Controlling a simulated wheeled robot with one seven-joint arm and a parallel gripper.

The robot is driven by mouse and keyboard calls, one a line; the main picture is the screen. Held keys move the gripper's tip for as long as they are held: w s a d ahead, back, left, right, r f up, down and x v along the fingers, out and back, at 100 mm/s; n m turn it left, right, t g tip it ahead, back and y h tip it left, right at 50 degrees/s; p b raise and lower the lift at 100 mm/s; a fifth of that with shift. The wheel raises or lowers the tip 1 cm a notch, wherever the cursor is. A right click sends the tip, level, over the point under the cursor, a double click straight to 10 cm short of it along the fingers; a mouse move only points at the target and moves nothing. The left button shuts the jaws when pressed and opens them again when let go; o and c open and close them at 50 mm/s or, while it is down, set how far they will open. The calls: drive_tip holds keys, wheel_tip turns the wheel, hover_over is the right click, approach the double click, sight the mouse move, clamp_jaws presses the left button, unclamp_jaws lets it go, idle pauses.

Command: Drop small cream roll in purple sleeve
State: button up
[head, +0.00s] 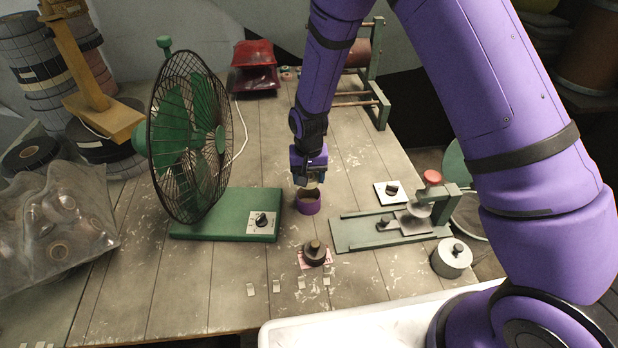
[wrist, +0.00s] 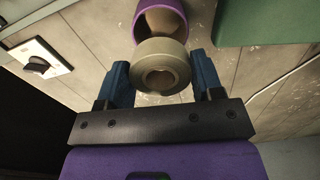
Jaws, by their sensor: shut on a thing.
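The purple sleeve (head: 307,205) stands on the wooden table, just below my gripper (head: 310,176) in the head view. In the wrist view the purple sleeve (wrist: 178,12) shows at the top, with a brownish inside. My gripper (wrist: 163,80) is shut on the small cream roll (wrist: 160,65), a thick ring with a hole in its middle, between two blue fingers. The roll appears apart from the sleeve and overlaps its near rim in the wrist view. In the head view the roll is mostly hidden by my gripper, and I cannot tell its exact height above the sleeve.
A green fan (head: 190,135) on a green base (head: 190,229) stands left of the sleeve. A green metal fixture (head: 365,236) and a white switch plate (head: 382,196) lie to the right. A dark weight (head: 315,253) sits in front.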

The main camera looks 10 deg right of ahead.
drive_tip(key=shift+f, duration=2.15)
drive_tip(key=o, duration=1.2)
drive_tip(key=shift+r, duration=2.95)
